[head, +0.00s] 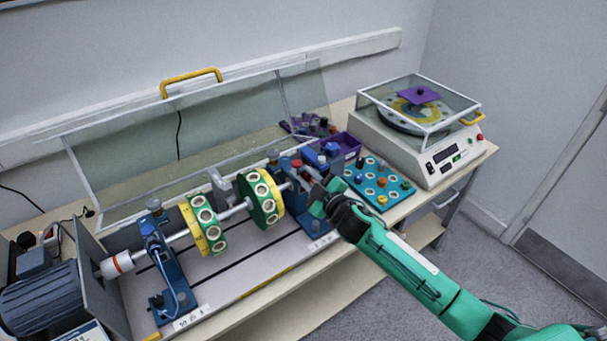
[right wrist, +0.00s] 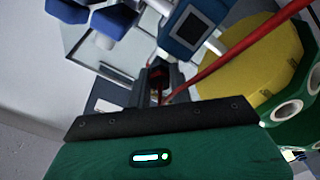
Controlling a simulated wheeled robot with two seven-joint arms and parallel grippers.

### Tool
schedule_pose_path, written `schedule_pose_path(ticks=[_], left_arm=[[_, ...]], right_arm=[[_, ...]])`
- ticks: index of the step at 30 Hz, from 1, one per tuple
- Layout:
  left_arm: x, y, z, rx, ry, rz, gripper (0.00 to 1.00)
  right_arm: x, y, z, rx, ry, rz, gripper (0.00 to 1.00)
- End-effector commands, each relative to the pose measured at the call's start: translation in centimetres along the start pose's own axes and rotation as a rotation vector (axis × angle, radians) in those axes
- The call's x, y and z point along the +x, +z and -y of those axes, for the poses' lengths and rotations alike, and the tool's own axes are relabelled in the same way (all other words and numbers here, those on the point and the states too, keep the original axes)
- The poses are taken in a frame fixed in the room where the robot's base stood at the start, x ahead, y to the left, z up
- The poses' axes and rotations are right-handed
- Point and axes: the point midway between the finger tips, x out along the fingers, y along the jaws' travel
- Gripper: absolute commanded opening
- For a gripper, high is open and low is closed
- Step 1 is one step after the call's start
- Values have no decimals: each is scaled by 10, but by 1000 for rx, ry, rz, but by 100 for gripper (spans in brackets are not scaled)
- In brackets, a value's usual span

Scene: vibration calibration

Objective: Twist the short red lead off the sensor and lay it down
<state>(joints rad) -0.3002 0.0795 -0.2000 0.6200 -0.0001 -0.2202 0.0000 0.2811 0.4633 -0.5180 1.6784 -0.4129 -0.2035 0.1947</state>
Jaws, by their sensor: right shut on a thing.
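The red lead (right wrist: 235,55) crosses the right wrist view from the upper right down to my right gripper (right wrist: 157,84). The jaws are shut on its red end, which shows between the fingers. In the head view my right gripper (head: 314,192) is at the right end of the rotor rig, beside the blue bearing stand there. The lead is too small to make out in that view. The sensor is hidden or cannot be told apart behind the fingers, so I cannot see whether the lead's end touches it. My left gripper is not in view.
The rotor shaft with yellow-green discs (head: 262,197) lies left of my gripper. The clear guard (head: 130,165) stands raised behind. A teal tray (head: 372,186) with several round pieces sits to the right, before a white balancer (head: 430,150). A purple bin (head: 345,146) is behind.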

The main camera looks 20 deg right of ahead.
Motion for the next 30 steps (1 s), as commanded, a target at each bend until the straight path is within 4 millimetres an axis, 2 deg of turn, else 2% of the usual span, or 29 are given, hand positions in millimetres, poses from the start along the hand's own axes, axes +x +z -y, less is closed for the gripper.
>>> schedule_pose_path(ticks=[5,30], left_arm=[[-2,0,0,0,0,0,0],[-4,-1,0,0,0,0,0]], right_arm=[[0,1,-1,-128,1,2,0],[-6,1,0,-121,0,3,0]])
